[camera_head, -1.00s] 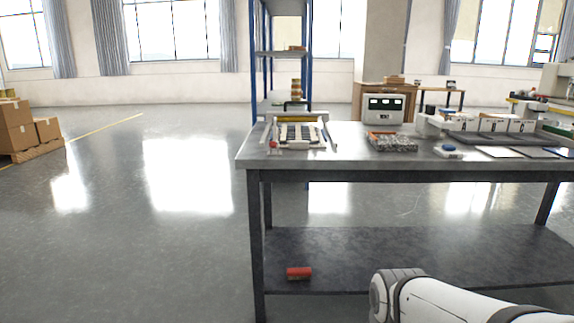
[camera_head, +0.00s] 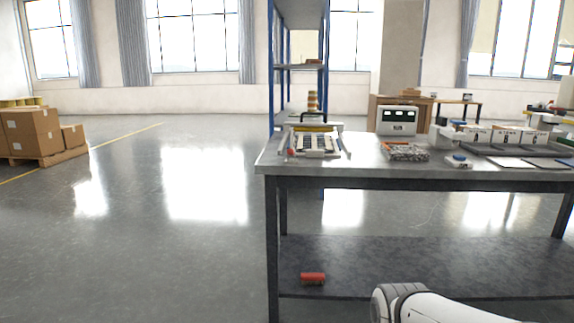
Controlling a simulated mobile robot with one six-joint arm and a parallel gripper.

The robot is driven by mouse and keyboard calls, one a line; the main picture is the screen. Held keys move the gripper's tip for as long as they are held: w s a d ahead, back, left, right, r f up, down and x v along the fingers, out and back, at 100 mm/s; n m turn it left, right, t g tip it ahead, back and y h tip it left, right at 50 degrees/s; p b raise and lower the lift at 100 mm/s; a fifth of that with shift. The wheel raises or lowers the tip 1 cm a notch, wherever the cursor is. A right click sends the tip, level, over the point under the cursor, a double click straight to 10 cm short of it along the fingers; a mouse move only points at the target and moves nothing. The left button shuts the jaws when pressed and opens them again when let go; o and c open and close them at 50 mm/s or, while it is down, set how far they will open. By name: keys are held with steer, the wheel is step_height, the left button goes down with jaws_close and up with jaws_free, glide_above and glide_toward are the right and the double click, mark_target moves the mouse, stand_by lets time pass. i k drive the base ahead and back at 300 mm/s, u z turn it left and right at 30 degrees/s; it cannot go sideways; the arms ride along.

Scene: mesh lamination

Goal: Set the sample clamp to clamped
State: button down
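A small device with a white base, dark slats, a red knob and a yellow-and-black bar (camera_head: 317,141) stands on the left end of the metal workbench (camera_head: 350,172). It looks like the sample clamp, but it is too small to tell whether it is clamped. A white link of my arm shows at the bottom right, below and in front of the bench. My gripper is not in view.
A grey-and-white box with a display (camera_head: 397,121), a tray of mixed pieces (camera_head: 405,152) and a blue-and-white item (camera_head: 458,161) stand on the bench. A red cylinder (camera_head: 312,279) lies on the lower shelf. Cartons (camera_head: 33,134) stand far left. The floor left of the bench is clear.

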mark_target(291, 152)
steer(key=u, duration=0.05)
steer(key=i, duration=0.9)
steer(key=z, duration=0.1)
